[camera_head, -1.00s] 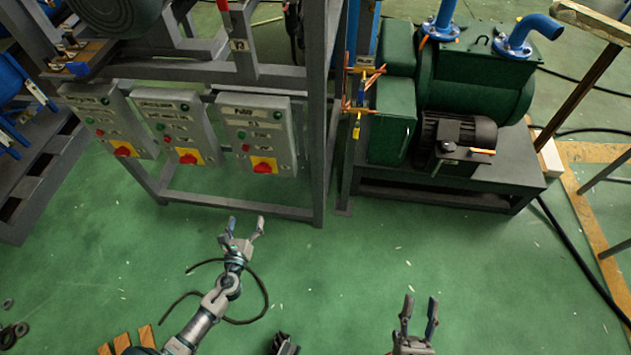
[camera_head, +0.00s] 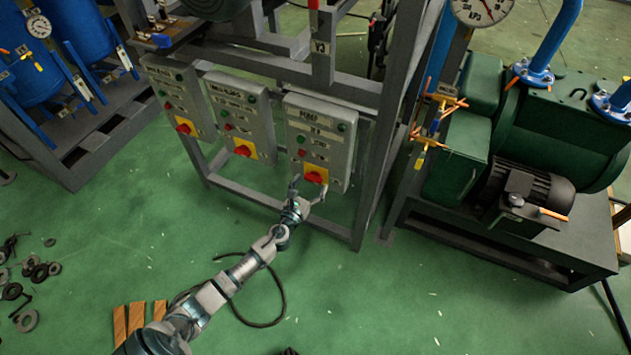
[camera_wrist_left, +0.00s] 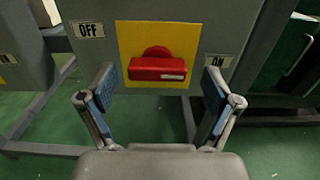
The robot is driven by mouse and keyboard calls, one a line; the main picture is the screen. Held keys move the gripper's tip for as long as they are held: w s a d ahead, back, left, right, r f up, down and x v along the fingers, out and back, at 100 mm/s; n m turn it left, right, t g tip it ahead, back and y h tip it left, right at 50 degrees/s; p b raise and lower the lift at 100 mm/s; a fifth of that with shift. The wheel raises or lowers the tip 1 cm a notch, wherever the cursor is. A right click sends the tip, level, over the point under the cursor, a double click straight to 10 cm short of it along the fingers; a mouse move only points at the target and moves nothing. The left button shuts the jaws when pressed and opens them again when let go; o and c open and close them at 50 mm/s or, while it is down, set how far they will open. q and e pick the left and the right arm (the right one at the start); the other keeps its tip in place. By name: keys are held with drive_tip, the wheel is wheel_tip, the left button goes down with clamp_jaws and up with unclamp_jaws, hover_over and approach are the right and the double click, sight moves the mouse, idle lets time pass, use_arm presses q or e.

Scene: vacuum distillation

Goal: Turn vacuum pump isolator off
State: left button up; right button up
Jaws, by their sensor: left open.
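Three grey control boxes hang on a metal frame. The rightmost box (camera_head: 322,128) has a red rotary isolator (camera_head: 314,177) on a yellow plate near its bottom; I cannot read its label surely. My left gripper (camera_head: 308,190) is open at this isolator. In the left wrist view, the red isolator handle (camera_wrist_left: 158,68) lies horizontal, between the OFF label (camera_wrist_left: 90,30) at left and the ON label (camera_wrist_left: 215,64) at right. The open fingers of the left gripper (camera_wrist_left: 160,95) stand on either side of the handle, apart from it. My right gripper is not in view.
The middle box (camera_head: 241,115) and left box (camera_head: 180,97) have similar red switches. A frame post (camera_head: 380,140) stands right of the boxes, and the green pump (camera_head: 540,130) beyond it. Rings and wooden strips (camera_head: 135,318) lie on the floor.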

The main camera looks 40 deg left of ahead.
use_arm(q)
drive_tip(key=shift+w+a+f, duration=0.3)
drive_tip(key=shift+w+a, duration=0.4)
drive_tip(key=shift+a, duration=0.1)
drive_tip(key=shift+d+r, duration=0.2)
drive_tip(key=shift+d, duration=0.3)
drive_tip(key=shift+d+r, duration=0.15)
drive_tip(key=shift+d, duration=0.1)
drive_tip(key=shift+c, duration=1.4)
drive_tip(key=shift+r, duration=0.1)
drive_tip(key=c, duration=0.8)
drive_tip(key=shift+s+a+f, duration=0.1)
drive_tip(key=shift+a+f, duration=0.1)
drive_tip(key=shift+a, duration=0.2)
drive_tip(key=shift+c, duration=0.3)
drive_tip(key=shift+d, duration=0.25)
